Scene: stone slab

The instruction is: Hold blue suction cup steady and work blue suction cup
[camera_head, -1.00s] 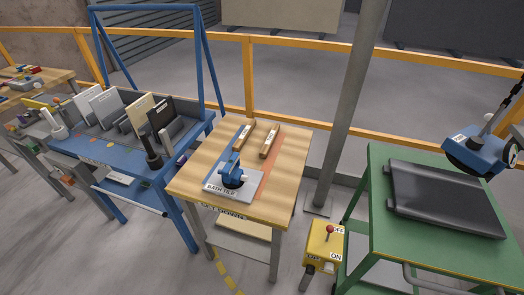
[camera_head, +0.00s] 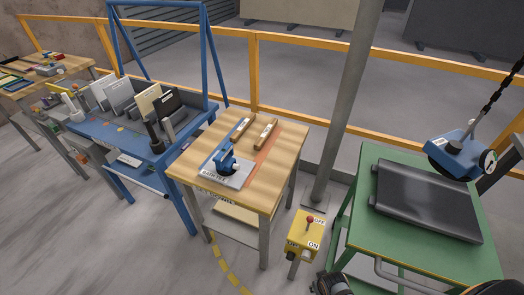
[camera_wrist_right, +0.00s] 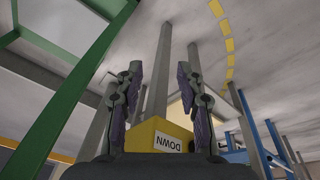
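The blue suction cup (camera_head: 226,160) has a blue body and handle over a dark round pad. It sits on a pale grey tile (camera_head: 238,179) with lettering, on the wooden workbench (camera_head: 277,162). My right gripper (camera_wrist_right: 160,68) shows in the right wrist view with its two fingers spread apart and nothing between them. It is away from the suction cup, which does not show in that view. A dark part of my right arm (camera_head: 334,284) shows at the bottom edge of the head view. My left gripper is not in view.
A green table (camera_head: 365,222) carries a black slab. A blue device (camera_head: 458,155) hangs on a chain above it. A grey post (camera_head: 345,110) stands behind.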

